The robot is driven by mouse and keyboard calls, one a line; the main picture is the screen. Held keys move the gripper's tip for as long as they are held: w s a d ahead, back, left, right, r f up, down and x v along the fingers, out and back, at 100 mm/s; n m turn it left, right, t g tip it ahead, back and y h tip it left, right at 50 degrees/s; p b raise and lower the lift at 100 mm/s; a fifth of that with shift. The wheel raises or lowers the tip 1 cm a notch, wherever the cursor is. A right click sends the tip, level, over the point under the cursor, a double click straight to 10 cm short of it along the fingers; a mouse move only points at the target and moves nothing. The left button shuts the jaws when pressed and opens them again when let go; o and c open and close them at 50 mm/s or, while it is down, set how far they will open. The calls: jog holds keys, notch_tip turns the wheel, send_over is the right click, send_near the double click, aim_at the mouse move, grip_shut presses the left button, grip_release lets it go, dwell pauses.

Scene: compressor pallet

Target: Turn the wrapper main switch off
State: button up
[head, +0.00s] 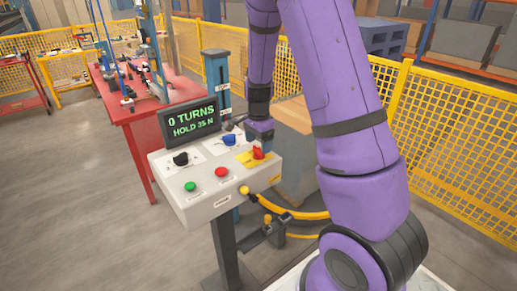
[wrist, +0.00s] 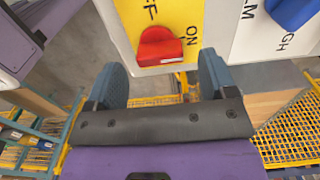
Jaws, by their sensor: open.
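The main switch is a red knob (head: 258,153) on a yellow plate (head: 245,158) at the right of the control box's sloped top. In the wrist view the red knob (wrist: 160,48) sits on the yellow plate (wrist: 128,12), with "ON" printed at its right and part of another word ending in "F" above it. My gripper (wrist: 161,82) is open and empty. Its two fingers stand apart, just short of the knob, which lies roughly between their lines. In the head view my gripper (head: 259,138) is right above the knob, partly covering the plate.
The box (head: 205,205) also carries a blue knob (head: 229,140), a black knob (head: 181,159), a green button (head: 190,186) and a red button (head: 221,172). A display (head: 190,120) reads "0 TURNS HOLD 35 N". A yellow mesh fence (head: 445,130) stands at the right.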

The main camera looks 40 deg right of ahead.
aim_at(259, 152)
jog(key=shift+f, duration=1.35)
jog(key=c, duration=0.9)
jog(key=shift+c, duration=0.2)
